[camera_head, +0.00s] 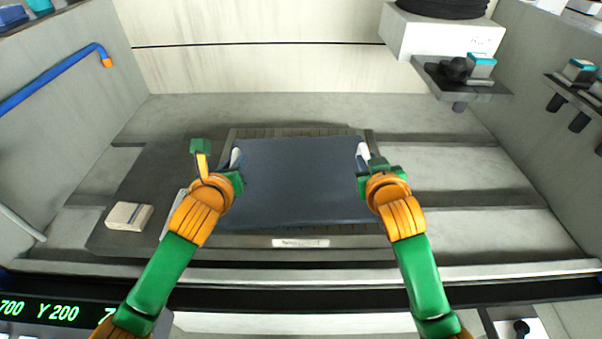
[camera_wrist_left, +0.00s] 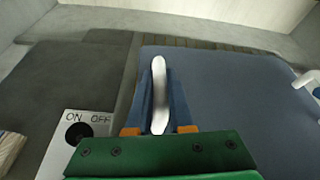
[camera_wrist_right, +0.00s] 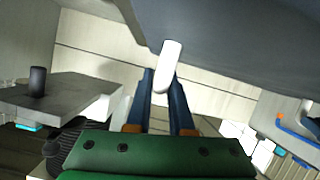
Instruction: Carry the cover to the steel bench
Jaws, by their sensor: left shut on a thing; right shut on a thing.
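The cover (camera_head: 298,182) is a flat dark blue-grey panel with a white handle at its left and right sides. It lies level over a dark slatted surface; whether it touches that surface I cannot tell. My left gripper (camera_head: 232,168) is shut on the left white handle, which shows between its fingers in the left wrist view (camera_wrist_left: 159,95). My right gripper (camera_head: 368,165) is shut on the right white handle, seen at its fingertips in the right wrist view (camera_wrist_right: 168,68). I cannot make out a steel bench for certain.
An ON/OFF switch box (camera_wrist_left: 72,135) stands just left of the cover. A pale block (camera_head: 129,216) lies farther left on a dark mat. Grey walls enclose both sides. A bracket with a dark knob (camera_head: 462,76) juts out at the back right. A labelled front rail (camera_head: 301,243) runs nearer me.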

